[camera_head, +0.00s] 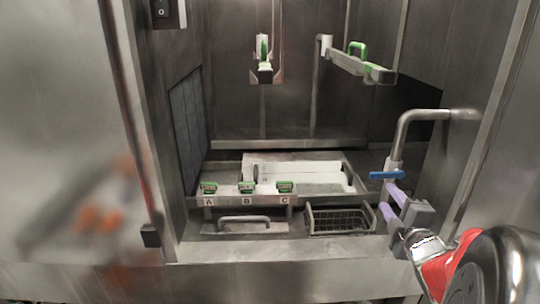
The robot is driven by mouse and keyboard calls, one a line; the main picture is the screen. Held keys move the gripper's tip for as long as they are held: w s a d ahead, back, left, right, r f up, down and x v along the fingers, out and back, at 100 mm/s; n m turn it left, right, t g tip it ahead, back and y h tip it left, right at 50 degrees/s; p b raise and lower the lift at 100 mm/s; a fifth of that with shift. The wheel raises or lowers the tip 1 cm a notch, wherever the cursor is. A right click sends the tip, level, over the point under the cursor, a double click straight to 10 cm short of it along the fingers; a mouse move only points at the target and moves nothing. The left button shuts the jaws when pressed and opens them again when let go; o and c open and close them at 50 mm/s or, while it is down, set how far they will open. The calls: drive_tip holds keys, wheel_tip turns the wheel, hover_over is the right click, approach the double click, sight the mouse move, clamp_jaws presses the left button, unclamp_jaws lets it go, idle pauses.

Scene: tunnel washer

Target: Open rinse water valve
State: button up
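The rinse water valve shows as a blue lever handle (387,175) on a bent grey pipe (402,130) that comes out of the right wall. The lever lies roughly level, across the pipe's lower end. My gripper (385,197) is just below the blue lever, with two lilac fingers apart and nothing seen between them. The upper finger is close to the pipe's lower end; I cannot tell whether it touches. My arm comes in from the lower right, and the gripper hides what lies behind it.
A tray (225,170) with green-topped clips marked A, B and C (285,187) lies in the middle. A wire basket (340,219) and a drawer handle (243,219) are below it. Green-handled spray arms (345,66) are above. A metal front ledge (270,252) crosses the opening.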

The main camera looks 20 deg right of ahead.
sight(379, 177)
drive_tip(key=shift+s+d+n+t+y, duration=0.25)
drive_tip(key=shift+s+d+n+t, duration=0.15)
drive_tip(key=shift+s+n, duration=0.2)
drive_tip(key=shift+s+d+n+t+y, duration=0.25)
drive_tip(key=shift+s+n+t, duration=0.25)
drive_tip(key=shift+n, duration=0.1)
drive_tip(key=shift+w, duration=0.15)
drive_tip(key=x, duration=1.3)
drive_tip(key=shift+w+d, duration=0.1)
drive_tip(key=shift+w, duration=0.2)
drive_tip(key=shift+f, duration=0.1)
drive_tip(key=c, duration=0.9)
clamp_jaws()
